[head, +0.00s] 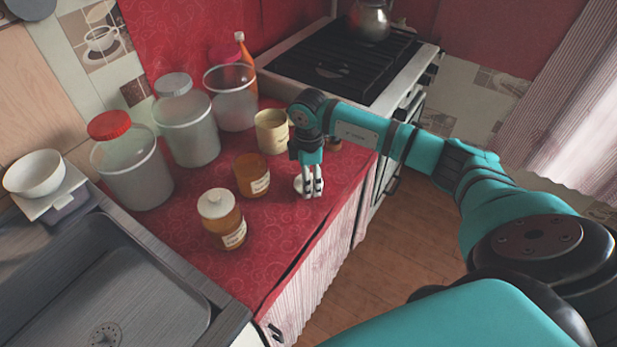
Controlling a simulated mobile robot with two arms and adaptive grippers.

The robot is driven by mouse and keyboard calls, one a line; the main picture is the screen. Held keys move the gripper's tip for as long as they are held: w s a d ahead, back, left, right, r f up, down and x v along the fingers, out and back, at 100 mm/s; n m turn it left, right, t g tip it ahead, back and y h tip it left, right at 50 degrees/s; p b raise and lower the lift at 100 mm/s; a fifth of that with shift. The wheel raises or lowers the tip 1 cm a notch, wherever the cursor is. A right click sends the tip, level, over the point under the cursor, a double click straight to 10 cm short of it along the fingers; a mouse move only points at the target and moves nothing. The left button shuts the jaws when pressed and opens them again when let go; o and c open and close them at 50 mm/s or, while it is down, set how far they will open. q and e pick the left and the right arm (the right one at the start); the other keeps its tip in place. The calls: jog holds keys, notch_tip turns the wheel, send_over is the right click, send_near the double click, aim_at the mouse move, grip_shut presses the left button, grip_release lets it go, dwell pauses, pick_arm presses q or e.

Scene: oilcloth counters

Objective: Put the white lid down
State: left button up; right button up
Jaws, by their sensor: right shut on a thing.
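The white lid (299,184) is small and partly hidden behind my right gripper's fingers. My right gripper (312,193) points down at the front right part of the red counter (275,235) and is shut on the white lid. The lid is at or just above the cloth; I cannot tell whether it touches. An amber jar without a lid (252,176) stands to the left of the gripper. Another amber jar with a whitish lid (221,218) stands nearer the front left. My left gripper is not in view.
A cream mug (271,131) and large clear canisters (187,130) stand behind and to the left. A stove (345,62) with a kettle (369,20) is at the back. A sink (100,290) lies at front left. The counter's front strip is clear.

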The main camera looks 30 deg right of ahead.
jog(key=shift+f, duration=0.4)
jog(key=shift+f, duration=0.2)
jog(key=o, duration=0.9)
jog(key=shift+r, duration=0.1)
